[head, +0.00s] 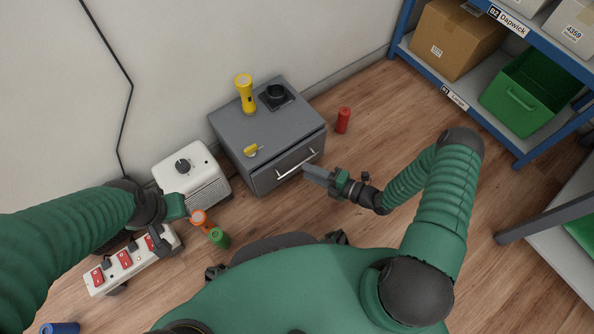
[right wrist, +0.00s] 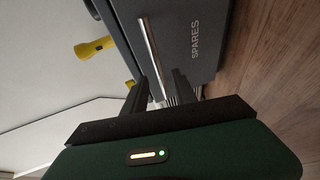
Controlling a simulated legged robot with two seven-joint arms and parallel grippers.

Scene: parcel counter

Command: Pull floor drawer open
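The grey floor drawer unit (head: 240,129) stands against the wall. Its drawer front (head: 268,180) looks flush with the cabinet and carries a silver bar handle (head: 296,164). In the right wrist view the front is marked SPARES and the handle (right wrist: 149,45) runs down towards my fingers. My right gripper (head: 308,172) is at the right part of the handle. In the wrist view its two fingers (right wrist: 165,76) are apart, with the bar's lower end between or just beside them. My left gripper (head: 168,226) is by the white power strip; its fingers are hard to make out.
A yellow torch (head: 245,95) and a black item (head: 276,93) stand on the cabinet. A white box (head: 190,175) stands left of it, a red cylinder (head: 343,120) right. Orange and green cylinders lie near the power strip (head: 115,265). A blue shelf (head: 440,85) stands right; floor before the drawer is partly clear.

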